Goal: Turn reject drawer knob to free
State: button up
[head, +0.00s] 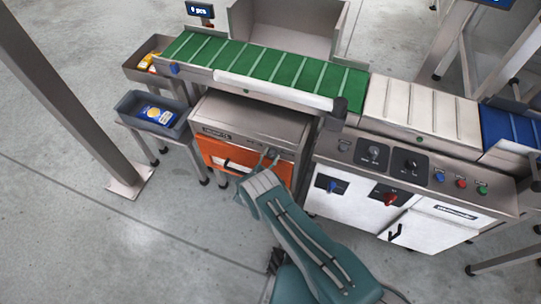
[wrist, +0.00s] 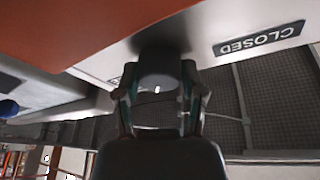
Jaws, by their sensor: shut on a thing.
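The orange reject drawer (head: 222,158) sits in the steel cabinet (head: 255,121) under the green belt, and its orange surface fills the upper left of the wrist view (wrist: 70,25). My gripper (head: 268,156) is at the cabinet's right front, by the drawer's upper right. In the wrist view its fingers (wrist: 160,92) are shut on the grey reject drawer knob (wrist: 160,84), one on each side. A "CLOSED" label (wrist: 258,40) appears upside down to the right of the knob. Another label is mostly hidden behind the left finger. The knob's pointer direction cannot be told.
A control cabinet (head: 360,205) with black dial plates, a blue switch and a red switch stands to the right. A grey bin (head: 130,104) with packets stands left. A steel post (head: 75,100) rises at the left. The floor in front is open.

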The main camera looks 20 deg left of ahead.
jog(key=shift+a+f+m, duration=0.1)
jog(key=shift+m, duration=0.5)
jog(key=o, duration=1.1)
jog(key=shift+o, duration=0.2)
jog(key=shift+s, duration=0.1)
jog(key=v, duration=1.1)
jog(key=shift+s+a, duration=0.3)
